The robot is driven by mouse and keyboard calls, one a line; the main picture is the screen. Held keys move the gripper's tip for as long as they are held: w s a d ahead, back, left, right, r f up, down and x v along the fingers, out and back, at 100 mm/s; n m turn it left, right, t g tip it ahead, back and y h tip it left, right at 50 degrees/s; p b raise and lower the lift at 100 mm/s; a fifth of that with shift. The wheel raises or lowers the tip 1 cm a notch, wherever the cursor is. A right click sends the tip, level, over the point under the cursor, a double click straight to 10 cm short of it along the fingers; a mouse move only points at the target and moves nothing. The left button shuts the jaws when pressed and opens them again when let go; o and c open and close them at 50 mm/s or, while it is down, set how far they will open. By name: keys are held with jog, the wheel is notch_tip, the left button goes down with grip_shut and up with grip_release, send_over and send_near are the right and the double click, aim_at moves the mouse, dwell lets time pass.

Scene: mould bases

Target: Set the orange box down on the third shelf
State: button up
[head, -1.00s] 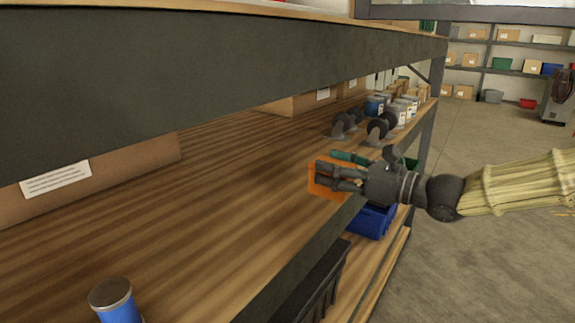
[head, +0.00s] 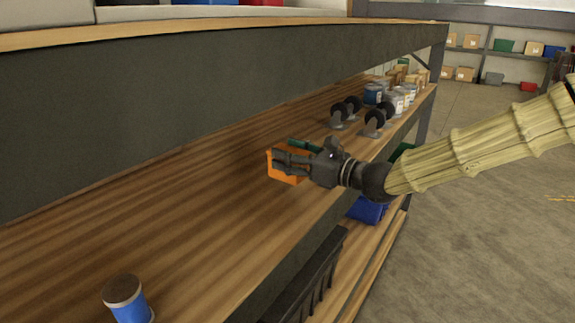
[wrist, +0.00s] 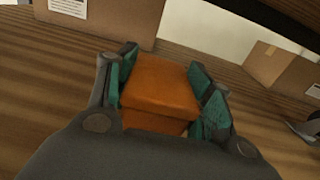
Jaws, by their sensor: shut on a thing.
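The orange box (head: 288,176) is between the fingers of my gripper (head: 283,164), over the wooden shelf (head: 190,225) in the head view. In the wrist view the orange box (wrist: 160,88) sits between the green-padded fingers of my gripper (wrist: 165,85), which is shut on it. The box is over or on the shelf boards; I cannot tell whether its underside touches them. My gripper reaches in from the shelf's open right side, and its fingers hide part of the box in the head view.
Caster wheels (head: 375,122) and several cans (head: 397,98) stand farther along the shelf. A blue can (head: 128,300) stands near the front. A dark beam (head: 220,95) runs above. Cardboard boxes (wrist: 110,18) stand beyond my gripper. Bare boards lie left of the orange box.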

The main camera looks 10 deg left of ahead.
jog(key=shift+a+r, duration=0.1)
jog(key=shift+a, duration=0.25)
notch_tip(320, 180, down, 3)
jog(key=shift+f+p, duration=0.1)
jog(key=shift+p, duration=1.15)
jog(key=shift+f, duration=0.2)
jog(key=shift+f+b, duration=0.25)
jog(key=shift+b, duration=0.05)
jog(key=o, duration=1.4)
jog(key=shift+r, duration=0.1)
